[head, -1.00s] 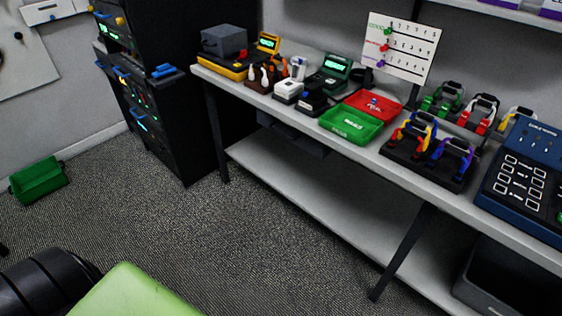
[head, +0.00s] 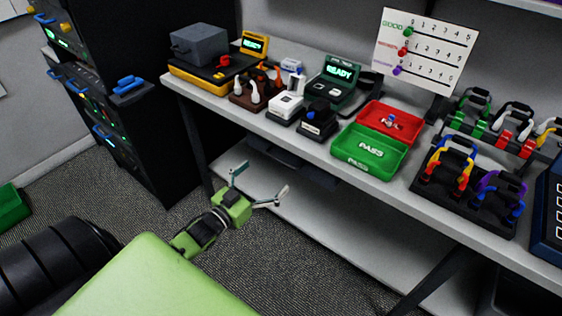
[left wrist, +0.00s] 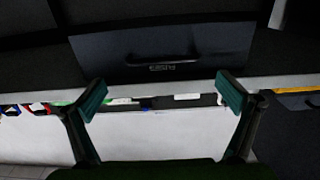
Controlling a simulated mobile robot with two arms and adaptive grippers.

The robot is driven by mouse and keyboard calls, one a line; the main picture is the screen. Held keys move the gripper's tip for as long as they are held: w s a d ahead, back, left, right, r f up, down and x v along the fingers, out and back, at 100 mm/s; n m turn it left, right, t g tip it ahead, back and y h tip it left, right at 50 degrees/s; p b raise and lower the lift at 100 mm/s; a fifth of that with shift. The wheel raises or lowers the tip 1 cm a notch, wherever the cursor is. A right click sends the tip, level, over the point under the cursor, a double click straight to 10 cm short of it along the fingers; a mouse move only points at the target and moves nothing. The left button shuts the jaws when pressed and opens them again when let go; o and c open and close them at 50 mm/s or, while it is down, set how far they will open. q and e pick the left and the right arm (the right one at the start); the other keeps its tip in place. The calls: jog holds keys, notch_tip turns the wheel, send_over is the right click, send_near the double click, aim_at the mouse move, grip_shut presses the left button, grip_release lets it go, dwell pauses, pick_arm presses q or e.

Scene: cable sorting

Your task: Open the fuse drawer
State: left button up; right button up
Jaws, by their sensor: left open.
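The fuse drawer (head: 292,164) is a dark box slung under the bench top, below the testers. In the left wrist view the drawer front (left wrist: 205,45) fills the upper middle, upside down, with a dark handle and a pale label reading FUSES. The drawer looks shut. My left gripper (head: 258,183) is open and empty, in front of and slightly below the drawer. In the left wrist view its two green-padded fingers (left wrist: 165,92) are spread below the handle in the picture, apart from it. My right gripper is not in view.
The bench top (head: 228,103) carries a green PASS tray (head: 342,154), a red tray (head: 370,113), testers and cable racks. A lower shelf (head: 300,225) lies below. A black cabinet (head: 150,140) stands left. The floor between is clear.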

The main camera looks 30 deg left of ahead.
aim_at(281, 162)
pick_arm(q)
jog(key=shift+w+d+f, duration=0.1)
jog(key=shift+w, duration=1.9)
jog(key=shift+w+d+f, duration=0.1)
jog(key=shift+w, duration=1.9)
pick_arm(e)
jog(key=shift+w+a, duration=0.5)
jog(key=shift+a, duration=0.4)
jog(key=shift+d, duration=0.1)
pick_arm(q)
jog(key=c, duration=1.3)
jog(key=s+a+p, duration=0.1)
jog(key=s+p, duration=0.5)
jog(key=s, duration=1.2)
jog(key=shift+s+a, duration=0.15)
jog(key=shift+s, duration=0.1)
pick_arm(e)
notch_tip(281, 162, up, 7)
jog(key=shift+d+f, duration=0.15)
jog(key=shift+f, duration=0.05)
